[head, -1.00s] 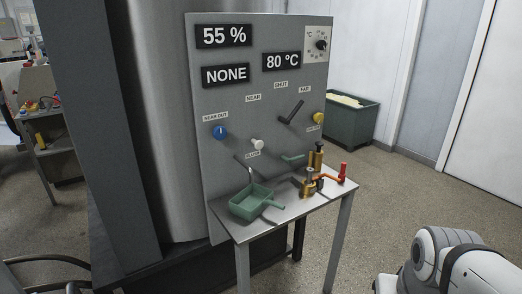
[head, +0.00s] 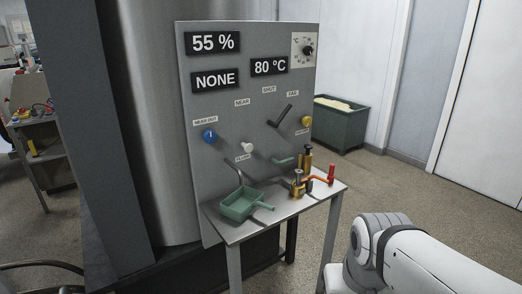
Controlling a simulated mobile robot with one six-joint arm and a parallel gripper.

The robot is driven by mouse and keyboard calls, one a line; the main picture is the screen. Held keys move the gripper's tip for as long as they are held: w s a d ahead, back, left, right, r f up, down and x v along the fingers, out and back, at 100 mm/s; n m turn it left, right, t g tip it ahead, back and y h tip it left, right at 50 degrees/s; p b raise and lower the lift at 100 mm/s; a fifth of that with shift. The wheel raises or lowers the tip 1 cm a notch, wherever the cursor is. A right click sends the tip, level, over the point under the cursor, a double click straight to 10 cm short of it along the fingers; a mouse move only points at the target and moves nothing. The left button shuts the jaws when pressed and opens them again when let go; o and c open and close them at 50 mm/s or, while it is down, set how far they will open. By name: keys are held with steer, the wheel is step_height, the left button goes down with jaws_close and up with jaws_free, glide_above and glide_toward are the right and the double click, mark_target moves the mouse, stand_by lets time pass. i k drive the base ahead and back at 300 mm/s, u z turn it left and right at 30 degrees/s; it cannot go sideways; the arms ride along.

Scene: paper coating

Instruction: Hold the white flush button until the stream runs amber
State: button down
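The white flush button (head: 247,148) sticks out of the grey control panel (head: 222,110), right of a blue knob (head: 209,136) labelled "NEAR OUT". A thin grey spout (head: 239,177) hangs below the button, over a green scoop-like pan (head: 240,203) on the small metal table. I see no stream at the spout. The panel displays read "55 %" (head: 213,43), "NONE" (head: 216,80) and "80 °C" (head: 269,66). My white arm shows at the lower right, away from the panel; my gripper is outside the view.
A black lever (head: 279,116) and a yellow knob (head: 306,121) are on the panel's right. Brass fittings (head: 297,184) and a red-handled valve (head: 331,174) stand on the table's right part. A green bin (head: 341,124) is behind. The floor at right is open.

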mark_target(249, 148)
steer(key=z, duration=0.05)
steer(key=i, duration=0.95)
steer(key=u, duration=0.05)
